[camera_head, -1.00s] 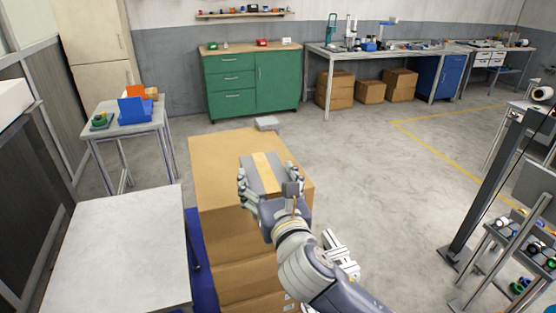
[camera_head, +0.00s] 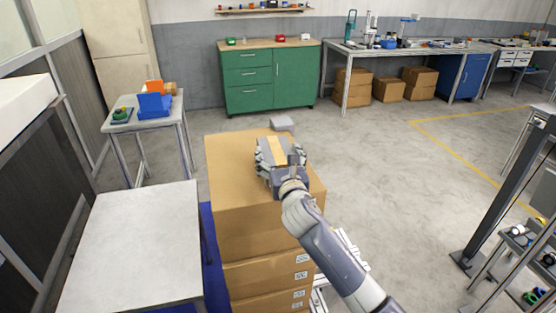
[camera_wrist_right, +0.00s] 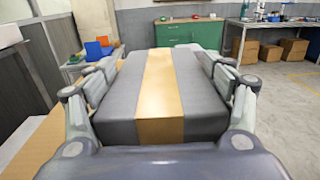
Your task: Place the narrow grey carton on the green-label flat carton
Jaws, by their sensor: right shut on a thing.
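The narrow grey carton (camera_head: 278,150) has a tan band along its middle. My right gripper (camera_head: 280,148) is shut on it, with fingers along both sides, over the far part of a tall stack of brown cartons. In the right wrist view the grey carton (camera_wrist_right: 208,95) fills the middle between the fingers of my right gripper (camera_wrist_right: 165,75). I cannot tell whether it touches the stack below. I see no green label, so I cannot single out the green-label flat carton. My left gripper is out of view.
The brown carton stack (camera_head: 228,165) stands on a blue base. A pale table (camera_head: 135,240) is at its left, and a small table with a blue bin (camera_head: 155,105) is farther back. A light grey box (camera_head: 283,122) shows beyond the stack. Open floor lies to the right.

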